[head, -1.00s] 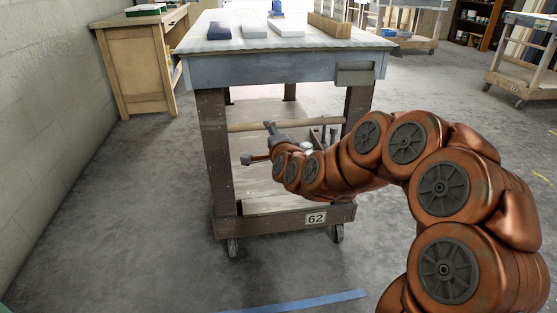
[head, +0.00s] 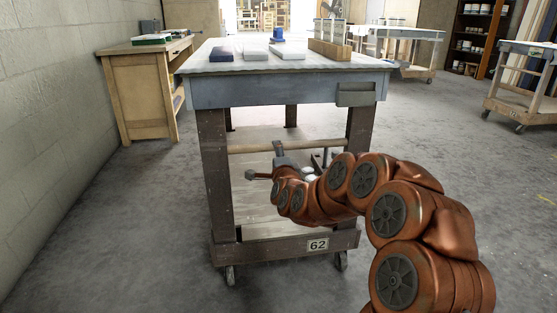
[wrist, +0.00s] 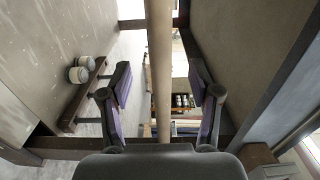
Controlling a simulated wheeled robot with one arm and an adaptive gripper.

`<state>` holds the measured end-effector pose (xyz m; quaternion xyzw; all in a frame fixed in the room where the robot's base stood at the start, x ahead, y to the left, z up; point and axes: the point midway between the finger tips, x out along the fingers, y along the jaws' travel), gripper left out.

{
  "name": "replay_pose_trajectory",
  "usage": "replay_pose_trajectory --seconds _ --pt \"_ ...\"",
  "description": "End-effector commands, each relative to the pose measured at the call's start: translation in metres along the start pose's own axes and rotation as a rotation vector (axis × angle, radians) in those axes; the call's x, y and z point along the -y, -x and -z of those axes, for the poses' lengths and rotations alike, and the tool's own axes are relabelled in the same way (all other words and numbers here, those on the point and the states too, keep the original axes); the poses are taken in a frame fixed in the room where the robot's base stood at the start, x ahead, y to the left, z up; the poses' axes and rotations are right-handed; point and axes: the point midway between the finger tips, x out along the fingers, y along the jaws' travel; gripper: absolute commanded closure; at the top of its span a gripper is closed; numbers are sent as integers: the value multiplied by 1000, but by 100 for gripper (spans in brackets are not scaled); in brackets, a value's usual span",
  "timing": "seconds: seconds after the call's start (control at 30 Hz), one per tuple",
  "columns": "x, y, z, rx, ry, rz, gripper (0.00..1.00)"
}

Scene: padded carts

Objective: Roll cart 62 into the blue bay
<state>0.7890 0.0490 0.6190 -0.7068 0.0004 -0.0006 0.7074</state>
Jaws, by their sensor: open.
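Cart 62 (head: 284,245) stands straight ahead, with a pale padded top, a grey-blue apron, dark legs and small casters. Its number plate (head: 318,245) is on the lower front rail. A round wooden bar (head: 240,149) spans the front legs below the top. My gripper (head: 264,161) is at the left half of this bar, with one finger above and one below it. In the wrist view my open gripper (wrist: 165,98) has the bar (wrist: 159,45) running between its fingers, with a gap on both sides. The blue bay is not visible now.
Several blocks and a wooden rack (head: 329,50) sit on the cart's top. A wooden desk (head: 140,95) stands by the left wall (head: 45,130). Other carts stand at the back right (head: 405,68) and far right (head: 520,105). The floor (head: 460,180) to the right is clear.

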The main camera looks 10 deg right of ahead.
Motion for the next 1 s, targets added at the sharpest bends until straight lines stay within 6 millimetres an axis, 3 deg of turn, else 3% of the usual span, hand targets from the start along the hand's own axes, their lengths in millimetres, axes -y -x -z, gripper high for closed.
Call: replay_pose_trajectory --seconds 0.5,1.0 --pt "0 -48 0 1 2 0 38" --pt "0 -61 -1 1 1 -1 38"
